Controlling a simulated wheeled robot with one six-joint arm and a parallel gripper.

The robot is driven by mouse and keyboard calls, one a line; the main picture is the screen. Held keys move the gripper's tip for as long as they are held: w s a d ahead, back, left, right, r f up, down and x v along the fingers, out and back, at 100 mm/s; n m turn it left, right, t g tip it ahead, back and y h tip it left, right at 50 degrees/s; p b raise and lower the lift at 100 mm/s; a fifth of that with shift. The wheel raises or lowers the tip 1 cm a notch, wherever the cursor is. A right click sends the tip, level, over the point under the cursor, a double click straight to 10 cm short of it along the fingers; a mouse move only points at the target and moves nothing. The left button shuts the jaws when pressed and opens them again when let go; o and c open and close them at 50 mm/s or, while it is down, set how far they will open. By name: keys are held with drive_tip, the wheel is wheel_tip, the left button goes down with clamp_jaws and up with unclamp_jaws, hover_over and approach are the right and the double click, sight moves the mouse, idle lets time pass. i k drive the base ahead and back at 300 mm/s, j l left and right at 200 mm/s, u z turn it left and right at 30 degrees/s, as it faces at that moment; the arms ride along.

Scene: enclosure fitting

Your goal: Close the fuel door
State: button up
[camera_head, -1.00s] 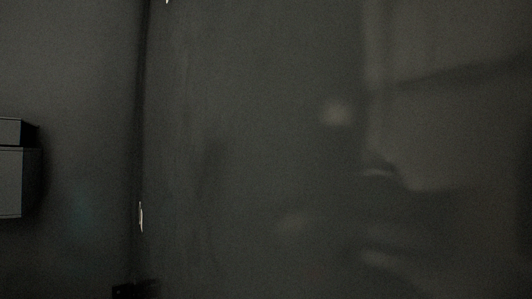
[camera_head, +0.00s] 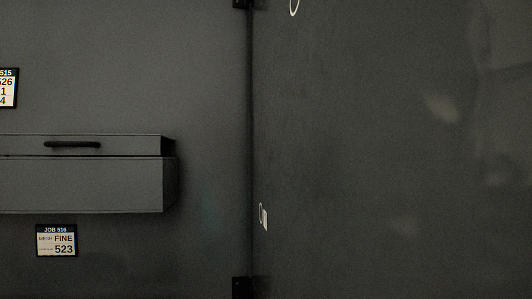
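A large dark grey panel (camera_head: 370,150) fills the right of the view, with faint blurred reflections on it. Its left edge meets a grey wall (camera_head: 215,100) along a dark vertical seam, with a black hinge-like fitting at the top (camera_head: 242,4) and another at the bottom (camera_head: 242,288). It looks like a door, but no marking shows whether it is the fuel door. My gripper is not in view.
On the left, a dark grey box (camera_head: 85,185) with a black handle (camera_head: 72,145) on its upper part stands out from the wall. A label reading JOB 516, FINE, 523 (camera_head: 57,241) is below it. Another label (camera_head: 8,88) is cut off at the left edge.

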sight(391, 141)
drive_tip(key=k+j+z, duration=0.1)
drive_tip(key=k+j, duration=0.15)
drive_tip(key=k, duration=0.3)
drive_tip(key=k+j, duration=0.2)
drive_tip(key=k, duration=0.3)
drive_tip(key=z, duration=0.05)
